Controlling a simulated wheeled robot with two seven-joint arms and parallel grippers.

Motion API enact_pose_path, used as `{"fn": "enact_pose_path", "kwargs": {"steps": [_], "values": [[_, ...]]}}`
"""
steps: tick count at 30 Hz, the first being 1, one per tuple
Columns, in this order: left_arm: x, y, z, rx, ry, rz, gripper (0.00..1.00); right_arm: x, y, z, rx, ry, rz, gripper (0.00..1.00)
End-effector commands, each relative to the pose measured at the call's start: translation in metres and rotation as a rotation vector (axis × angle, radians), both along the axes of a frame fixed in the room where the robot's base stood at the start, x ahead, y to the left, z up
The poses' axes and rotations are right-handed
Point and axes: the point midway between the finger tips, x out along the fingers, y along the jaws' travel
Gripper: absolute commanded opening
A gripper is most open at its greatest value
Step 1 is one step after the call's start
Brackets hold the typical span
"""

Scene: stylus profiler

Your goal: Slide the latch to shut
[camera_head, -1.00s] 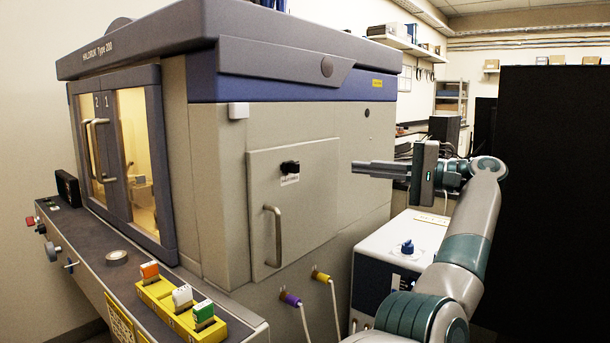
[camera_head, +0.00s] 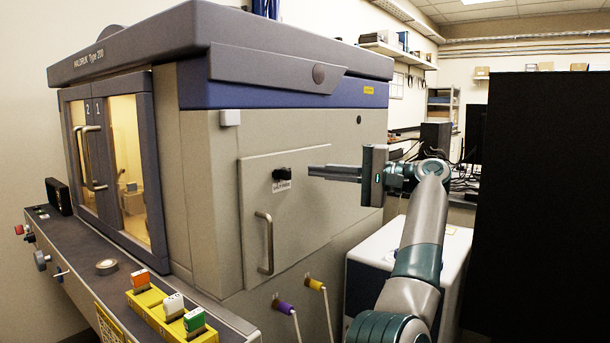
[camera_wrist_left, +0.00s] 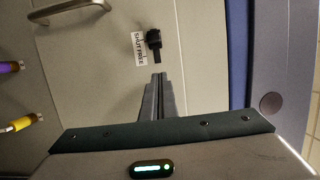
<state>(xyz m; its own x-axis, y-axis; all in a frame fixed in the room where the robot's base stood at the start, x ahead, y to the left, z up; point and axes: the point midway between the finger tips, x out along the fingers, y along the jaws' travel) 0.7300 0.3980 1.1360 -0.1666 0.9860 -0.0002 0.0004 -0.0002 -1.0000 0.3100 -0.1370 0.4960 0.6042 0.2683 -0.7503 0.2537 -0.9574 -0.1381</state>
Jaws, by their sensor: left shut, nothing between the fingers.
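The latch (camera_head: 282,174) is a small black knob on the beige side door of the machine. A small white label (camera_head: 282,186) sits just below it. In the left wrist view the latch (camera_wrist_left: 154,40) lies beside the label (camera_wrist_left: 140,48), which reads SHUT and FREE. My left gripper (camera_head: 312,171) is shut and empty, its fingers pointing at the latch from the right. In the left wrist view the fingertips (camera_wrist_left: 159,78) are a short way from the latch, apparently apart from it. My right gripper is not in view.
A metal door handle (camera_head: 265,242) stands out below the latch. Purple (camera_head: 284,306) and yellow (camera_head: 314,284) cable plugs sit low on the machine. A white-topped cabinet (camera_head: 440,245) stands behind my arm. A dark panel (camera_head: 545,200) fills the right.

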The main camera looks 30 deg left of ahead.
Motion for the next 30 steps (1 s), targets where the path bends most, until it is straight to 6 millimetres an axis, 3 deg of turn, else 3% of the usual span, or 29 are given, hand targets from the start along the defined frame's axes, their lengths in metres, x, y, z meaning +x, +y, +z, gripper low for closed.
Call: {"fn": "enact_pose_path", "kwargs": {"steps": [3,15,30], "values": [[-0.005,0.018,-0.001,0.000,-0.001,0.001,0.00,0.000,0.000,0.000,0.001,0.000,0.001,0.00],[-0.037,0.019,-0.001,0.000,0.000,0.000,0.00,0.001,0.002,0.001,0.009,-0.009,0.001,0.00],[-0.042,0.019,0.000,0.000,0.001,-0.001,0.00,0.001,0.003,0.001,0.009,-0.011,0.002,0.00]]}}
